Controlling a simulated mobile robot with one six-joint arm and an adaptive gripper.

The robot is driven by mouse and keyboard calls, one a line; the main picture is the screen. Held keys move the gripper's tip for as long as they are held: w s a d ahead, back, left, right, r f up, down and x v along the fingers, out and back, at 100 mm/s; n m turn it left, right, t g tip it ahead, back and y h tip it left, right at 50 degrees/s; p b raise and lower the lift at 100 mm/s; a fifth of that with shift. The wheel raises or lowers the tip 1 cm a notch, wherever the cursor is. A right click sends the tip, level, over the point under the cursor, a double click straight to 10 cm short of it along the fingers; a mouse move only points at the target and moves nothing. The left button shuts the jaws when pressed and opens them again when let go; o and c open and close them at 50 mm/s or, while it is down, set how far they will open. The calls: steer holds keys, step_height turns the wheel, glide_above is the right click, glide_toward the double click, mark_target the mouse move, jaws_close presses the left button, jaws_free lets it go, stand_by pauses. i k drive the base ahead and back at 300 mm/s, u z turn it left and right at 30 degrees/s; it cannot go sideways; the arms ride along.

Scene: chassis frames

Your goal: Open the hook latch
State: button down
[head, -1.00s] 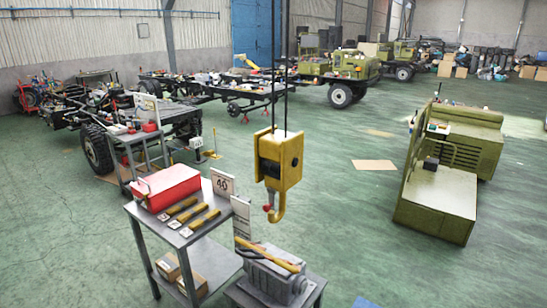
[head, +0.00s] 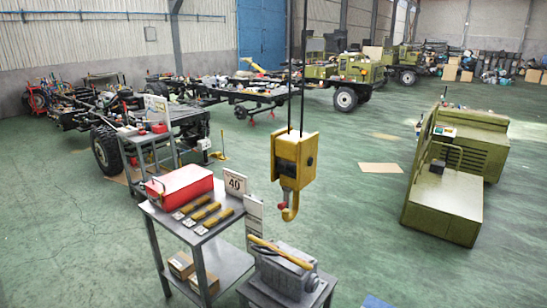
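A yellow crane hook block (head: 295,158) hangs from two dark cables in the middle of the head view. Its yellow hook (head: 290,206) points down, with a small red part (head: 282,206) at the hook's mouth, which looks like the latch. It is too small to tell whether the latch is open or shut. The hook hangs above and behind a grey metal box (head: 285,270) on a stand, apart from it. My gripper is not in view.
A grey cart (head: 215,228) at left carries a red toolbox (head: 180,187), several yellow-brown bars and a sign reading 40 (head: 234,183). A yellow-handled tool (head: 280,252) lies on the grey box. An olive vehicle body (head: 445,205) stands at right. Green floor between is clear.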

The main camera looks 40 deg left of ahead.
mark_target(281, 206)
steer(key=u, duration=1.05)
steer(key=k, duration=0.95)
steer(key=z, duration=0.05)
steer(key=i, duration=0.85)
steer(key=u, duration=0.05)
